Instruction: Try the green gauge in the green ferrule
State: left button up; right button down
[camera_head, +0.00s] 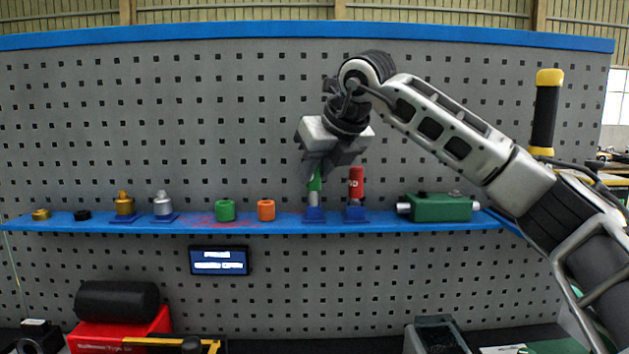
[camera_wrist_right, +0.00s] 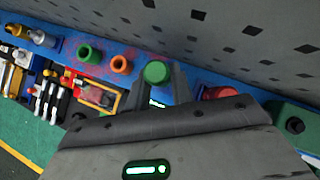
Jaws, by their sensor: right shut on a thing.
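The green gauge (camera_head: 315,184) has a green handle above a silver pin. It stands upright at a blue stand (camera_head: 314,215) on the shelf; whether the pin end is fully seated is too small to tell. My right gripper (camera_head: 318,172) comes from above and is shut on its handle. In the right wrist view the round green top (camera_wrist_right: 157,72) shows between the fingers (camera_wrist_right: 165,84). The green ferrule (camera_head: 225,210) stands on the shelf to the left, apart from the gripper; it also shows in the wrist view (camera_wrist_right: 89,54). My left gripper is not in view.
An orange ferrule (camera_head: 266,210) stands between the green ferrule and the gauge. A red gauge (camera_head: 356,182) stands close to the right of my gripper. A green box (camera_head: 440,207) sits farther right. The blue shelf (camera_head: 285,227) runs before a pegboard (camera_head: 210,110).

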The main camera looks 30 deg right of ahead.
jog(key=shift+r+p, duration=1.5)
jog(key=shift+r, duration=0.5)
jog(key=shift+f, duration=0.1)
